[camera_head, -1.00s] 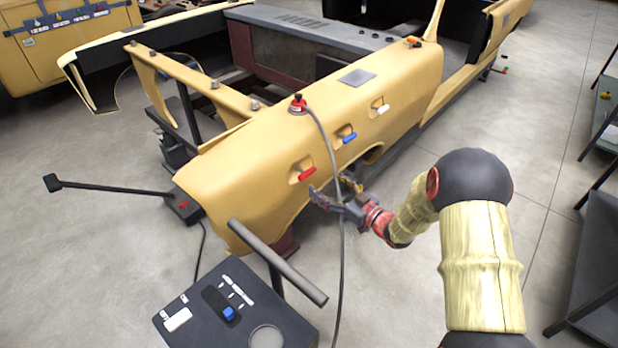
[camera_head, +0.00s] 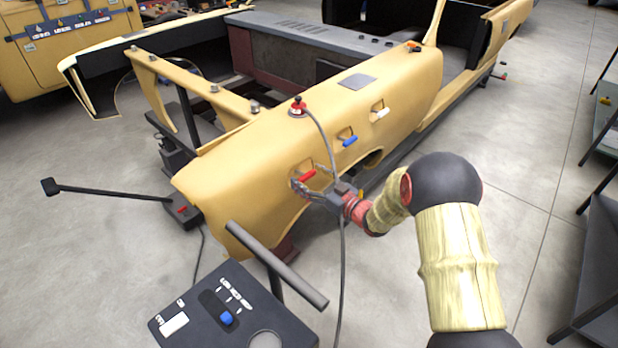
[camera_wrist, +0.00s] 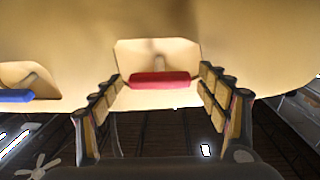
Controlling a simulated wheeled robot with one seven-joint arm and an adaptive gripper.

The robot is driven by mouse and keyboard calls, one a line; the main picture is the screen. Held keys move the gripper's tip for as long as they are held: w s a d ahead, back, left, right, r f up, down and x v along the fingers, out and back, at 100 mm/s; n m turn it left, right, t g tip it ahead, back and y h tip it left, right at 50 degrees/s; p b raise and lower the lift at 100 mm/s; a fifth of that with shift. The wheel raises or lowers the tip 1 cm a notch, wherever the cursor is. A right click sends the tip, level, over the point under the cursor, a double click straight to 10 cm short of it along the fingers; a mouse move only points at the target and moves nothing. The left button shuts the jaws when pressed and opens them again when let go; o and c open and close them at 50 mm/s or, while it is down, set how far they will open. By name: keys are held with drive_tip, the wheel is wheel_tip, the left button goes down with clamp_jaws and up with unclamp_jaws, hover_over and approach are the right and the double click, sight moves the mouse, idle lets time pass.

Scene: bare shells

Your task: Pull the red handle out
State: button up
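The red handle (camera_head: 306,176) sits in a recess on the side of the yellow car body shell. In the wrist view the red handle (camera_wrist: 160,79) lies across the recess, centred ahead of my gripper. My gripper (camera_head: 311,180) is at the handle in the head view, and its fingers partly overlap the recess there. In the wrist view my gripper (camera_wrist: 161,84) is open, with one finger on each side of the red handle. Gaps show between the fingers and the handle ends.
A blue handle (camera_head: 349,141) and a white handle (camera_head: 382,114) sit in similar recesses farther along the yellow shell (camera_head: 240,170). A hose (camera_head: 331,150) hangs close to my gripper. A dark control box (camera_head: 235,310) stands in the foreground.

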drive_tip(key=shift+c, duration=1.2)
drive_tip(key=c, duration=1.5)
drive_tip(key=shift+o, duration=0.2)
drive_tip(key=shift+s+d+r+p, duration=0.3)
drive_tip(key=shift+s+d+p, duration=0.1)
drive_tip(key=shift+s+d, duration=0.45)
drive_tip(key=shift+f, duration=0.1)
drive_tip(key=o, duration=1.7)
drive_tip(key=shift+s, duration=0.1)
